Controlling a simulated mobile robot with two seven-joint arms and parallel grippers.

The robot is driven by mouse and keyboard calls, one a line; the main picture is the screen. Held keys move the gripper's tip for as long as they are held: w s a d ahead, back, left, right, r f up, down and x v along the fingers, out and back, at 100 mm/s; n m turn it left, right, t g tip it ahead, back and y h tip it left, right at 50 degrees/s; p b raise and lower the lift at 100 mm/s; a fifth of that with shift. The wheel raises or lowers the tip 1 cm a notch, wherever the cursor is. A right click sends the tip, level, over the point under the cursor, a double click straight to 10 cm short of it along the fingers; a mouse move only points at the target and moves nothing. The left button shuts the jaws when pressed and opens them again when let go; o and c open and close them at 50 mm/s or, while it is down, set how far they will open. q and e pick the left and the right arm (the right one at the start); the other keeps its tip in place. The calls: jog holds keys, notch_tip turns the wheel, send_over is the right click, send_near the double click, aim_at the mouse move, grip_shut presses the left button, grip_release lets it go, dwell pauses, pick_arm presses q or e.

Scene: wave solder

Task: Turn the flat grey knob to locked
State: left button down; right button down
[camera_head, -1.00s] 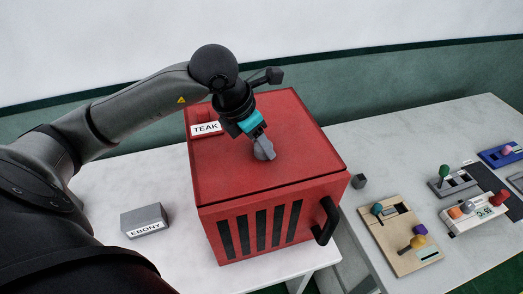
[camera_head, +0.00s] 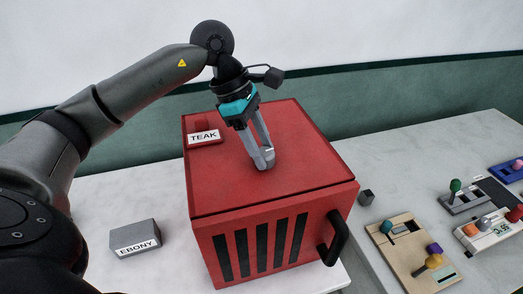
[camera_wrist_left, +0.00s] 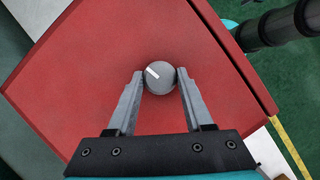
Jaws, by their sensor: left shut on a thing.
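The flat grey knob (camera_wrist_left: 161,76) is a round disc with a white line on its face. It is on the top of the red box (camera_head: 215,180) labelled TEAK. My left gripper (camera_head: 263,161) reaches down onto it from above. In the left wrist view its two fingers (camera_wrist_left: 161,74) are closed on opposite sides of the knob. In the head view the fingers mostly hide the knob. The white line slants down to the right in the left wrist view. No locked mark is readable.
The red box has a black handle (camera_head: 333,238) on its front. A grey block labelled EBONY (camera_head: 135,238) sits left on the white table. At right, a wooden panel (camera_head: 405,262) and several other control panels lie on a second table. A small dark cube (camera_head: 366,197) lies near them.

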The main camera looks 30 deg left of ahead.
pick_arm(q)
jog(key=shift+w+r+m+g, duration=0.1)
jog(key=shift+m+g, duration=0.3)
jog(key=shift+m, duration=0.6)
jog(key=shift+c, duration=1.5)
grip_release()
jog(key=p+v, duration=0.1)
jog(key=v, duration=1.4)
jog(key=shift+r, duration=0.1)
